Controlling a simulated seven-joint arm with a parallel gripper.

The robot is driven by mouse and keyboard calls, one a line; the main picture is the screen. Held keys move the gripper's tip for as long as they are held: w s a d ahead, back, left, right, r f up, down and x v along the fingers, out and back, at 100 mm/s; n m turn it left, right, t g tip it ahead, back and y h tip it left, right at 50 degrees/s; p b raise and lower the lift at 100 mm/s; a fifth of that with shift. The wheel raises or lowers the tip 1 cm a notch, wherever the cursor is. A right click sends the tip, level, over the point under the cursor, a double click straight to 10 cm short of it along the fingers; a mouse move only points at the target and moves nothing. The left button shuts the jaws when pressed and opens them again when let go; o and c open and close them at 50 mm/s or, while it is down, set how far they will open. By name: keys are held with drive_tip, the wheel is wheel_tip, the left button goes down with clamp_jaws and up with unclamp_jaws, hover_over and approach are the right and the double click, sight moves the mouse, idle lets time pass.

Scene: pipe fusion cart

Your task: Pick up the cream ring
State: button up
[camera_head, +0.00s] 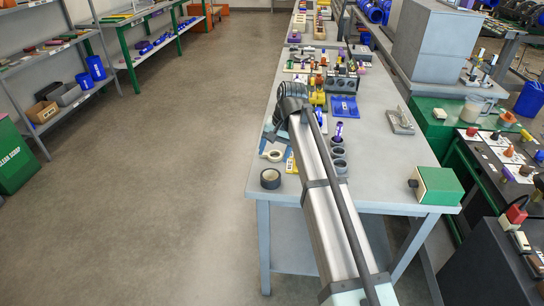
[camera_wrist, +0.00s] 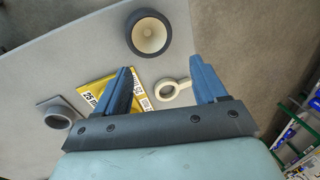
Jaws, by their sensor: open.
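The cream ring (camera_wrist: 166,97) lies flat on the grey table in the wrist view, with a short cream tab at one side. It also shows in the head view (camera_head: 274,156) near the table's left edge. My gripper (camera_wrist: 160,72) is open, with one blue finger on each side of the ring in the picture. The ring appears between the fingers and below them, with nothing held. In the head view my arm covers part of the table beside the ring. I cannot tell the exact height of the fingertips above the table.
A yellow card (camera_wrist: 97,90) lies partly behind the left finger. A grey fitting (camera_wrist: 57,113) is farther left. The table edge is close by the right finger.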

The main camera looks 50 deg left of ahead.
drive_tip(key=n+t+h, duration=0.1)
drive_tip(key=h, duration=0.1)
approach(265, 153)
drive_tip(key=f, duration=0.8)
drive_tip(key=shift+s+f, duration=0.15)
drive_tip(key=shift+s, duration=0.05)
drive_tip(key=c, duration=1.1)
